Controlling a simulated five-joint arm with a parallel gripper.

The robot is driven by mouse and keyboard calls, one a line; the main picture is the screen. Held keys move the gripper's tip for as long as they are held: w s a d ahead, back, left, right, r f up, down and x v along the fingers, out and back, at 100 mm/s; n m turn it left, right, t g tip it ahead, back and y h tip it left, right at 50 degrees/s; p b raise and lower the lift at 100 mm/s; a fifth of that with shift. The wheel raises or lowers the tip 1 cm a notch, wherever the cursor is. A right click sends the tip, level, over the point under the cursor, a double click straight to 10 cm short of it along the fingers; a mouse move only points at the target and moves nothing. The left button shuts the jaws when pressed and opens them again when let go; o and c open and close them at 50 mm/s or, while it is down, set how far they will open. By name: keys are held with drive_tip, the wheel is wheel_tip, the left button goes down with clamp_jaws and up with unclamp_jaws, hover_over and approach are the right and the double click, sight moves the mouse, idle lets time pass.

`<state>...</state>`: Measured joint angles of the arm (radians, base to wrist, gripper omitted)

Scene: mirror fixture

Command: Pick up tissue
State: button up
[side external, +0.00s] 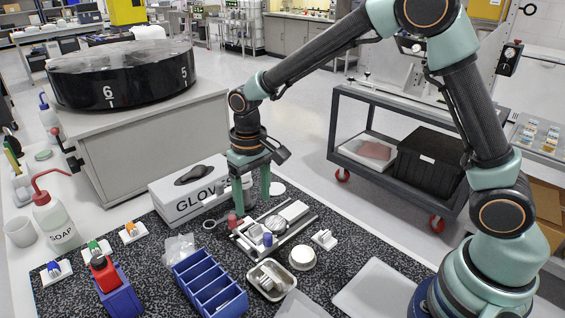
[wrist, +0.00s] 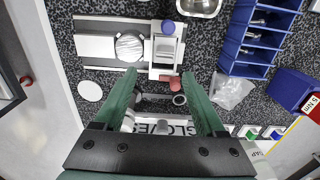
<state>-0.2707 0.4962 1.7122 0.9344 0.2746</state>
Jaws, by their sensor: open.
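No thing is plainly marked as tissue. A crumpled, whitish translucent piece (side external: 180,248) lies on the speckled mat left of the blue bin rack; it also shows in the wrist view (wrist: 232,90). I cannot tell whether it is tissue or a thin bag. My gripper (side external: 251,203) points down beside the white GLOVES box (side external: 188,194), at the back end of the mirror fixture (side external: 272,232). In the wrist view my gripper (wrist: 160,80) has its two green fingers wide apart, with nothing held. The crumpled piece is outside the fingers, to their right in that view.
A blue bin rack (side external: 208,282), a metal tray (side external: 268,279) and a white round pad (side external: 302,258) stand on the mat (side external: 335,262). A soap bottle (side external: 57,222) and a red-topped blue block (side external: 118,292) are at left. A metal ring (wrist: 180,99) lies near the fingers.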

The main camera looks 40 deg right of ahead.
sight(255, 231)
drive_tip(key=shift+s+a+f, duration=0.1)
drive_tip(key=shift+a+f, duration=0.05)
drive_tip(key=shift+f, duration=1.55)
drive_tip(key=shift+a+f, duration=0.15)
drive_tip(key=shift+f, duration=1.55)
clamp_jaws()
